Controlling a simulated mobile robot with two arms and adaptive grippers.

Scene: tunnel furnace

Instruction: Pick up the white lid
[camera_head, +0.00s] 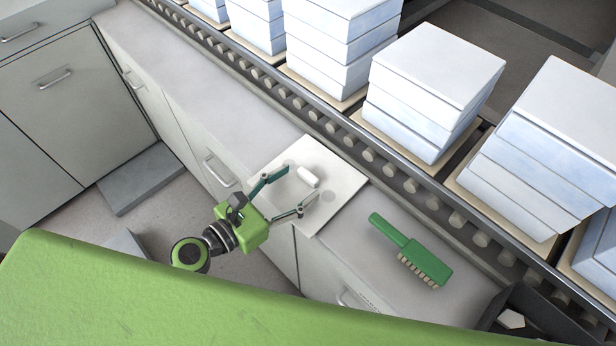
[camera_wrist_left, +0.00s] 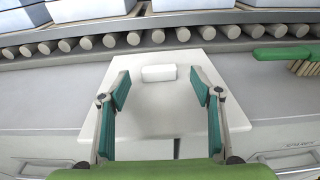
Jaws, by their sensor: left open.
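The white lid (camera_head: 340,172) is a flat square plate lying on the grey counter, with a small white block-shaped handle (camera_head: 308,176) on top. In the left wrist view the lid (camera_wrist_left: 150,122) lies under my fingers, and its handle (camera_wrist_left: 158,73) shows near the fingertips, in the gap between them. My left gripper (camera_head: 299,184) is open above the lid, one finger to each side of the handle, with clear gaps on both sides in the wrist view (camera_wrist_left: 160,84). I cannot tell whether the fingertips touch the lid. My right gripper is not in view.
A green brush (camera_head: 412,250) lies on the counter right of the lid. A roller conveyor (camera_head: 367,155) runs behind the counter, carrying stacks of white blocks (camera_head: 435,75). A dark object (camera_head: 545,318) sits at the lower right. The counter left of the lid is clear.

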